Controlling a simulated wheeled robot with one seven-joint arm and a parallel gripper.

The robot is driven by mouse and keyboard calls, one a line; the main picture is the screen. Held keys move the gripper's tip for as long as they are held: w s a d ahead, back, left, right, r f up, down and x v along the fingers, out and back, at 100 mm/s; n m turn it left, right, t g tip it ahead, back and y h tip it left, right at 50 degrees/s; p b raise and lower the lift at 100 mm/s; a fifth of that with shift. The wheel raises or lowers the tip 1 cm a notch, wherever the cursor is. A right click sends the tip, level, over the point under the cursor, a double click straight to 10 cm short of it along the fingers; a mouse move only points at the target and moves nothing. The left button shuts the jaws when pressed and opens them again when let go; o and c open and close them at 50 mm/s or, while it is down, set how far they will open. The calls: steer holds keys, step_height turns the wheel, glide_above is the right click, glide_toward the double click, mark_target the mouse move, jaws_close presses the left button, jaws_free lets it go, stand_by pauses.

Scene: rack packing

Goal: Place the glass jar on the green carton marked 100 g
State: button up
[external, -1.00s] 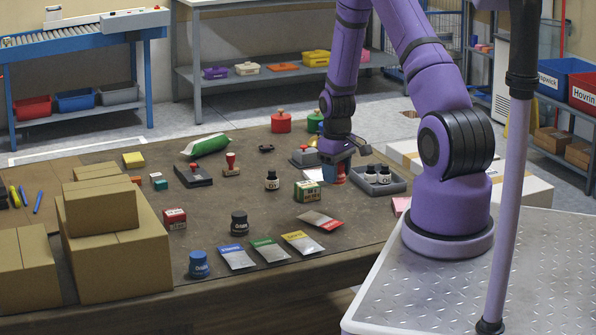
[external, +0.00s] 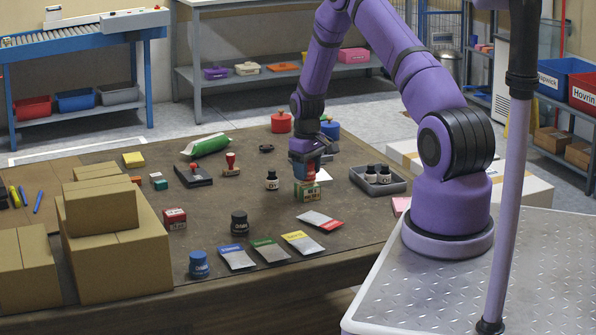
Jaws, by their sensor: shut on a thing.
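The green carton (external: 307,191) stands on the brown table, right of the small black-capped bottle with a white label. Its marking is too small to read. My gripper (external: 304,166) points down over the carton and is shut on the glass jar (external: 303,174), which looks reddish and blue. The jar is mostly covered by the fingers. It is over the carton, its lower edge at the carton's top; I cannot tell whether they touch.
A grey tray (external: 378,181) with two dark-capped bottles lies to the right. The small bottle (external: 272,180) stands close on the left. Flat packets (external: 320,221) lie in front, with a black jar (external: 239,223) and a blue jar (external: 199,264). Brown boxes (external: 115,250) are stacked at left.

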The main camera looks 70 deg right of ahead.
steer(key=shift+f, duration=0.45)
steer(key=shift+f, duration=0.1)
steer(key=o, duration=1)
